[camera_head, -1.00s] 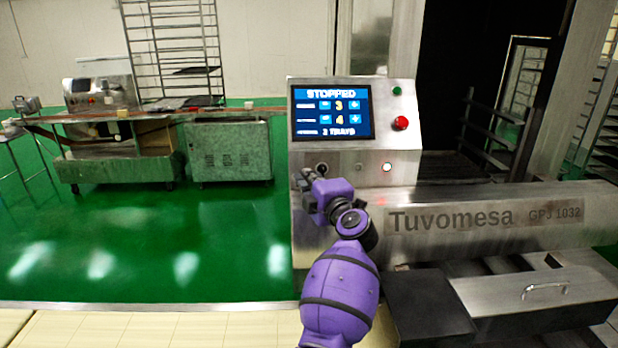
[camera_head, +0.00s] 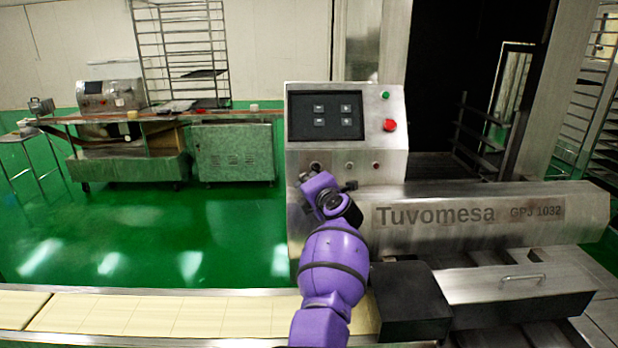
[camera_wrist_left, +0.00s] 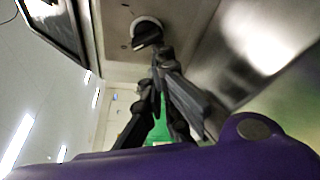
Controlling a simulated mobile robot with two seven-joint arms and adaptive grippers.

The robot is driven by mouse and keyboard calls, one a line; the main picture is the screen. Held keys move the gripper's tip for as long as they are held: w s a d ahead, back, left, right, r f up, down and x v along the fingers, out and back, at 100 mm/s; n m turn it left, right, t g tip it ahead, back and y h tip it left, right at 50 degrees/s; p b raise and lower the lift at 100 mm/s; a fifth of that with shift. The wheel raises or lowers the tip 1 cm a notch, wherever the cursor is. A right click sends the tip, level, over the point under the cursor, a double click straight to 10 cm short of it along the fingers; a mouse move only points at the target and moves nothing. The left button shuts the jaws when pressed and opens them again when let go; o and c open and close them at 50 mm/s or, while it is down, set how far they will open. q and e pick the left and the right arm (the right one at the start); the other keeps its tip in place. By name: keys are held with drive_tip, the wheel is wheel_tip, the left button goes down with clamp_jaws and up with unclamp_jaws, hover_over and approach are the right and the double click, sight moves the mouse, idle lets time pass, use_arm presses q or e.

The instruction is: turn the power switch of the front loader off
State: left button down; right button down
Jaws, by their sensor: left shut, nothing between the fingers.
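The front loader's control panel (camera_head: 346,150) faces me, with a dark screen (camera_head: 325,116) that shows only faint button squares. The power switch (camera_head: 315,166), a small dark knob, is at the lower left of the panel. It also shows in the left wrist view as a black knob on a pale ring (camera_wrist_left: 147,32). My left gripper (camera_head: 306,178) is just below the knob, shut and empty. In the wrist view its fingertips (camera_wrist_left: 160,62) are close under the knob; I cannot tell whether they touch it. My right gripper is not in view.
A red button (camera_head: 390,125) and a green button (camera_head: 385,95) are on the panel's right. The steel Tuvomesa housing (camera_head: 540,213) stretches right, above a dark box (camera_head: 412,300). A pale tiled belt (camera_head: 170,314) runs along the front. Green floor is clear at left.

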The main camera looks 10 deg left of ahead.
use_arm(q)
drive_tip(key=shift+w, duration=0.1)
drive_tip(key=shift+f, duration=0.35)
drive_tip(key=shift+d+f, duration=0.1)
drive_tip(key=shift+d, duration=0.05)
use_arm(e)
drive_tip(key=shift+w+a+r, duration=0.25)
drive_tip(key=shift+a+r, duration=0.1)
use_arm(q)
drive_tip(key=shift+w+d+f+p, duration=0.1)
drive_tip(key=shift+d+f+p, duration=0.05)
drive_tip(key=shift+p, duration=0.15)
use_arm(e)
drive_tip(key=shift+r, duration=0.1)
